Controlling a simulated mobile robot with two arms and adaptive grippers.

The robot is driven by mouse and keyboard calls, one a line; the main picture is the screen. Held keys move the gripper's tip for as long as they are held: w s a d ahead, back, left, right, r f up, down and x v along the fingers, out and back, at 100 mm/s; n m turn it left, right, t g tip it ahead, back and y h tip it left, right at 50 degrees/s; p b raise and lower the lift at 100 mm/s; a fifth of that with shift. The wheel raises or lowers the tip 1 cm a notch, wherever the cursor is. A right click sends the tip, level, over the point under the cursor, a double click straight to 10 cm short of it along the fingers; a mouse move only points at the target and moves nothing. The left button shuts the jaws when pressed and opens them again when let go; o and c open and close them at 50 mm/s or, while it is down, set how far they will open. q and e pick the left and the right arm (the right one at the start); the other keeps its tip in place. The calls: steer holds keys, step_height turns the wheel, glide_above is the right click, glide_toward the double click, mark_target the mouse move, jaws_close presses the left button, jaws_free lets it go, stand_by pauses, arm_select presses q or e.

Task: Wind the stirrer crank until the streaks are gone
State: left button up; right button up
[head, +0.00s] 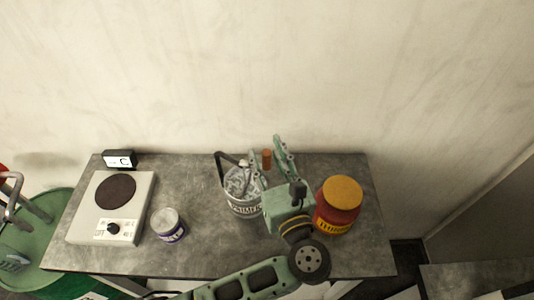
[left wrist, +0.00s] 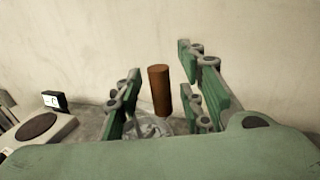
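A grey bucket labelled PRIMER (head: 245,208) stands on the bench with pale, streaky contents showing at its top. A dark crank arm and bracket (head: 226,160) rise over its rim. The crank's upright brown handle (head: 267,159) also shows in the left wrist view (left wrist: 160,90). My left gripper (head: 268,150) is above the bucket's right side. Its green fingers (left wrist: 155,100) are apart, with the handle standing between them and gaps visible on both sides. The lower end of the handle is partly hidden by my gripper. My right gripper is in neither view.
A red tub with a yellow lid (head: 338,205) stands close right of my left gripper. A hot plate (head: 112,205), a small white-and-purple jar (head: 168,225) and a small black display (head: 120,159) are on the left. The grey bench (head: 200,260) is clear at its front middle.

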arm_select(q)
jaws_close()
stand_by(0.3)
steer(key=shift+f, duration=0.1)
